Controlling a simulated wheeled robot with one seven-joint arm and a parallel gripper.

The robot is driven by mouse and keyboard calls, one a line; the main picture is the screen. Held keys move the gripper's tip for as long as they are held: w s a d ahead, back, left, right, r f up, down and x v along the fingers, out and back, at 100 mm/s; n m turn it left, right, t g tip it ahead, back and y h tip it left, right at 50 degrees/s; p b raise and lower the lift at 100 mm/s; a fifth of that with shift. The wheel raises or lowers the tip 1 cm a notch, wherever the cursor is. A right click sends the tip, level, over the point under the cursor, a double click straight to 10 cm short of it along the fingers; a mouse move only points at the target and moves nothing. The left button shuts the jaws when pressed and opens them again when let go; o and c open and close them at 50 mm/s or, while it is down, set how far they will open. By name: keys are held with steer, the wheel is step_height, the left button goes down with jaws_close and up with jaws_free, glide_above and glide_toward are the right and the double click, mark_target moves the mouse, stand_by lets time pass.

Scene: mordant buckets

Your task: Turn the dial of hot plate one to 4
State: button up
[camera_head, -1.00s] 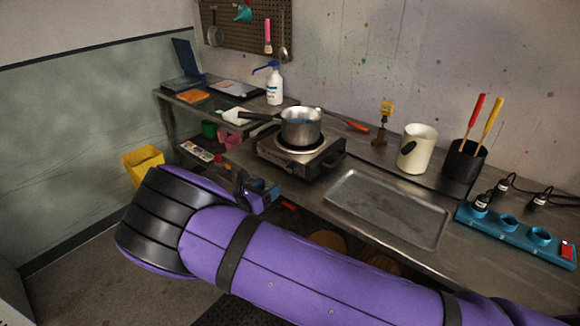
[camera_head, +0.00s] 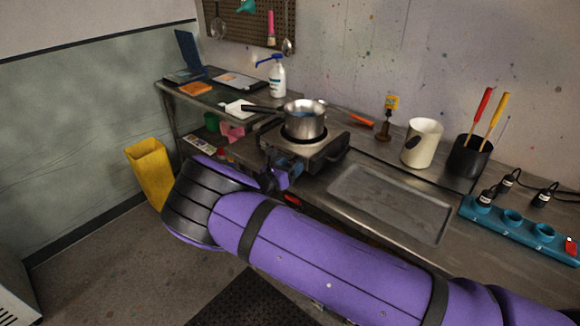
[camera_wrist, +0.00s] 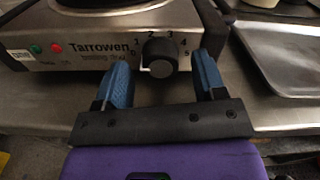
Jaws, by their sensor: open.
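The hot plate (camera_head: 318,150) stands on the metal bench with a steel pot (camera_head: 304,122) on its burner. In the wrist view its silver front panel (camera_wrist: 88,47) reads "Tarrowen". The black dial (camera_wrist: 159,58) sits on this panel with the numbers 1 to 5 around it. In the head view my arm partly hides the gripper.
A metal tray (camera_head: 390,203) lies right of the hot plate. Beyond it stand a white mug (camera_head: 422,144), a black holder (camera_head: 468,157) and a teal socket strip (camera_head: 512,228). A spray bottle (camera_head: 277,80) stands behind. A yellow bin (camera_head: 150,170) is on the floor at left.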

steer(key=shift+d, duration=0.1)
steer(key=c, duration=0.9)
